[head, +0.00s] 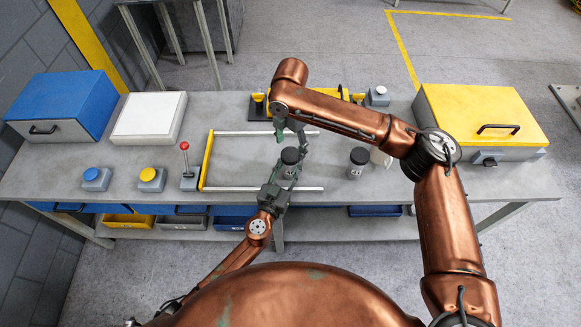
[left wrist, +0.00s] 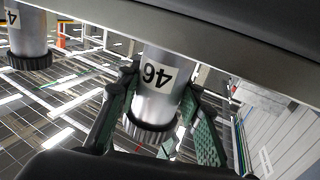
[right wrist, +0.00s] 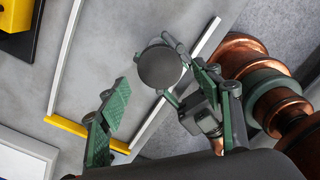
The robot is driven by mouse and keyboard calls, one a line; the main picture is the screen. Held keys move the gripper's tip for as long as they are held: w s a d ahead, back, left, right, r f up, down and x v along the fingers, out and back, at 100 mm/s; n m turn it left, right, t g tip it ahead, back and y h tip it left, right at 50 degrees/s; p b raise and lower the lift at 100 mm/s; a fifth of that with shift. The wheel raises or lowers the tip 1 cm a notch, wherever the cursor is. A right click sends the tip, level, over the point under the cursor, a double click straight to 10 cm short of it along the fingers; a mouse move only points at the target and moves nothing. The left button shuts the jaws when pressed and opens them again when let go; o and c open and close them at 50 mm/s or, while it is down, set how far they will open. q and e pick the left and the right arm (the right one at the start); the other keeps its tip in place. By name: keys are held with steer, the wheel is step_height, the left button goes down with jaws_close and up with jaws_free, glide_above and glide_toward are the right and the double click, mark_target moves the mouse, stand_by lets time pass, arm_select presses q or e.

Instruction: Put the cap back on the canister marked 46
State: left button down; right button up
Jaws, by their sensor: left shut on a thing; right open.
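The canister marked 46 (left wrist: 157,78) is a silver cylinder; the left wrist view shows it upside down. A black ridged cap (left wrist: 150,130) is on its top end; I cannot tell whether it is fully seated. My left gripper (head: 288,176) is shut on the canister from the near side, its fingers either side of it in the left wrist view (left wrist: 157,112). My right gripper (head: 291,138) is open and empty just above the canister. In the right wrist view the cap's round dark top (right wrist: 160,67) shows beyond the open fingers (right wrist: 160,92).
A second dark-capped canister (head: 357,163) stands to the right, its number partly cut off in the left wrist view (left wrist: 27,22). A yellow-ended rail frame (head: 207,160) surrounds the work spot. Buttons and a red-knobbed lever (head: 185,160) stand left.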

mark_target(290, 154)
steer(key=shift+f, duration=2.05)
steer(key=c, duration=1.2)
steer(key=m, duration=1.2)
steer(key=o, duration=1.4)
steer(key=shift+r, duration=0.1)
step_height(290, 154, up, 12)
steer(key=shift+f, duration=0.1)
